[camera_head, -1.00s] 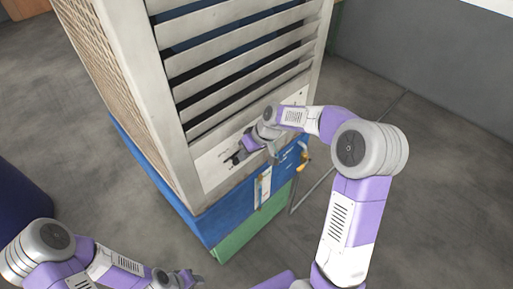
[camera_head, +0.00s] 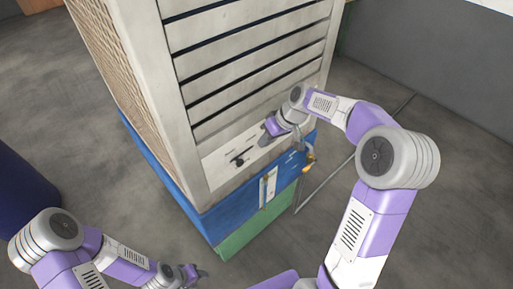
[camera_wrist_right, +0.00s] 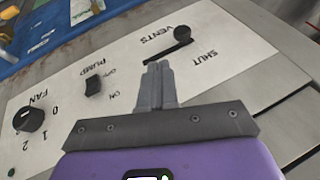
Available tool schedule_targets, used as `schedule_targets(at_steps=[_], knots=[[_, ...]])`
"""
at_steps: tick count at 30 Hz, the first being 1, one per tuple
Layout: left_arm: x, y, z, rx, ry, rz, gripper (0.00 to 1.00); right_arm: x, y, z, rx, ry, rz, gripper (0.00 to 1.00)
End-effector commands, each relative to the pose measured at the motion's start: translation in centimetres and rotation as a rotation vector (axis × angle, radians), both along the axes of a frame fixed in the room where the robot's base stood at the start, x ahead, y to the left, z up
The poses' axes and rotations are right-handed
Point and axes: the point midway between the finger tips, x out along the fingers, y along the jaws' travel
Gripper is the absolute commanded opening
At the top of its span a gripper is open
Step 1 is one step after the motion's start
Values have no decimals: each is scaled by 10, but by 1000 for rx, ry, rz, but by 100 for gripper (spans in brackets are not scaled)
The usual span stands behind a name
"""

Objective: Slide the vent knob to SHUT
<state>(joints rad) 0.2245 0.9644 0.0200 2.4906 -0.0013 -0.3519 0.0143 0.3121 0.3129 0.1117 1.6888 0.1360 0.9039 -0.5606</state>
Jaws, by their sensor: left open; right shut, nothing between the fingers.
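The vent knob (camera_wrist_right: 182,33) is a black knob in a slot on the white control panel (camera_wrist_right: 225,45). In the right wrist view it stands at the slot's right end, beside the word SHUT. In the head view it is a small dark shape (camera_head: 238,160) at the panel's left part. My right gripper (camera_wrist_right: 157,68) is shut and empty, its tips near the slot's other end, apart from the knob. In the head view this gripper (camera_head: 266,138) hides part of the panel. My left gripper (camera_head: 198,272) is open, low at the bottom edge, away from the panel.
The louvre slats (camera_head: 250,65) lie nearly closed above the panel. A black pump switch (camera_wrist_right: 93,85) and a fan dial (camera_wrist_right: 28,118) share the panel. A blue band (camera_head: 225,210) with yellow fittings is below. A dark blue drum (camera_head: 20,190) stands at left.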

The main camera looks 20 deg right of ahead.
Motion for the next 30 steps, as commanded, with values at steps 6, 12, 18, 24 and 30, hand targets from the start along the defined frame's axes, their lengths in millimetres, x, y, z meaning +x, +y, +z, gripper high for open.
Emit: schedule_targets(at_steps=[6,12,18,24,30], knots=[[0,0,1,0,0,1,43,-9,-16,33,-1,-3,-2,0],[0,0,1,0,0,0,43,-13,-21,43,0,-1,0,0],[0,0,1,0,0,0,43,-13,-21,44,0,0,0,0],[0,0,1,0,0,0,43,-13,-21,44,0,0,0,0],[0,0,-1,0,0,0,43,-12,-17,27,2,16,-9,0]])
